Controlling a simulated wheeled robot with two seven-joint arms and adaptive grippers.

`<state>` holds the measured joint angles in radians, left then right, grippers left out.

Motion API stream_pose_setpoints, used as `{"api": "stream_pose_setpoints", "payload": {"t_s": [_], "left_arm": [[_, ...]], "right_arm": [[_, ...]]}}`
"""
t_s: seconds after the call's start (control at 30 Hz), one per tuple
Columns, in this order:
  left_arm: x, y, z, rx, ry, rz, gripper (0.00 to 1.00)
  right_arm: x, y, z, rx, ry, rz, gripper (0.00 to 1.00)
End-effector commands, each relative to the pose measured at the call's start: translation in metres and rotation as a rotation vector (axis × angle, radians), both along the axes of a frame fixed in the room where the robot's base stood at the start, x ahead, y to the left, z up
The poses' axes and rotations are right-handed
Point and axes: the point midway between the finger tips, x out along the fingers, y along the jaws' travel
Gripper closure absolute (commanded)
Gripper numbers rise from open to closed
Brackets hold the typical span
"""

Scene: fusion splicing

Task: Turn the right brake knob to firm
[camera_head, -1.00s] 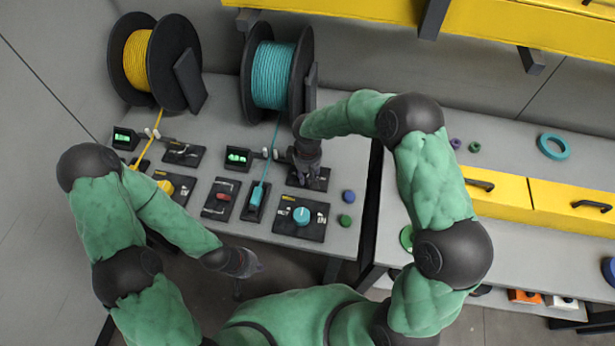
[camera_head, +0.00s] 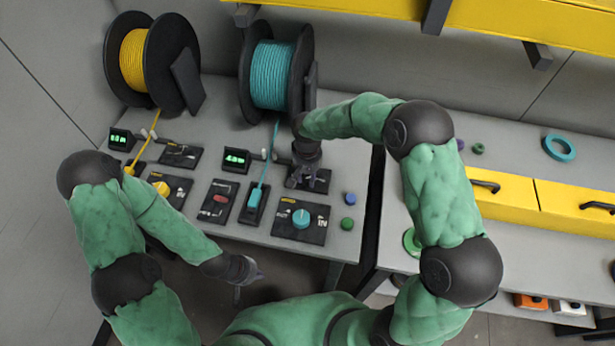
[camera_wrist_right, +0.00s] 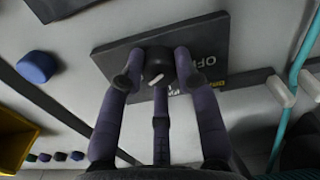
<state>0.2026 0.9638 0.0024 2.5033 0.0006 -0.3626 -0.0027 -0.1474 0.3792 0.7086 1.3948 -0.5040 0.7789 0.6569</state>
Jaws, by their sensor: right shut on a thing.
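The right brake knob (camera_wrist_right: 158,66) is a small black knob with a white pointer mark, on a dark panel (camera_wrist_right: 205,35) marked OFF in the right wrist view. In the head view this panel (camera_head: 322,187) lies in front of the teal spool, and my gripper hides the knob. My right gripper (camera_wrist_right: 158,72) is shut on the knob, with fingers on both sides of it; it also shows in the head view (camera_head: 306,180). The pointer lies tilted in the wrist view. My left gripper (camera_head: 248,280) hangs empty off the table's front edge, its fingers apart.
The teal spool (camera_head: 271,75) and yellow spool (camera_head: 132,60) stand behind. A teal knob (camera_head: 301,218) sits on a panel nearer the front. A blue button-like piece (camera_head: 350,198) and a green one (camera_head: 347,224) lie right of it. Two green-lit displays (camera_head: 237,159) (camera_head: 119,139) stand left.

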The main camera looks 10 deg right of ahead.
Motion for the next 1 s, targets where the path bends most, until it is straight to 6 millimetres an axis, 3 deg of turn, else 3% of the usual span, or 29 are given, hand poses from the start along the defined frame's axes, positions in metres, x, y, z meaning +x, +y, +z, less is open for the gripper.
{"api": "stream_pose_setpoints", "payload": {"t_s": [0.53,0.57,0.63,1.0], "left_arm": [[0.0001,0.0,-0.001,0.0,0.0,0.0,1.0],[0.0001,0.0,-0.001,0.0,0.0,0.0,1.0],[0.0001,0.0,-0.001,0.0,0.0,0.0,1.0],[0.0001,0.0,-0.001,0.0,0.0,0.0,1.0]], "right_arm": [[0.0006,0.0002,0.0005,0.001,-0.002,-0.025,1.0],[0.0006,0.0002,0.0005,0.001,-0.002,-0.025,0.62],[0.0006,0.0002,0.0005,0.001,-0.002,-0.025,0.44],[0.0004,0.0,0.0022,0.0,-0.001,-0.024,0.44]]}}
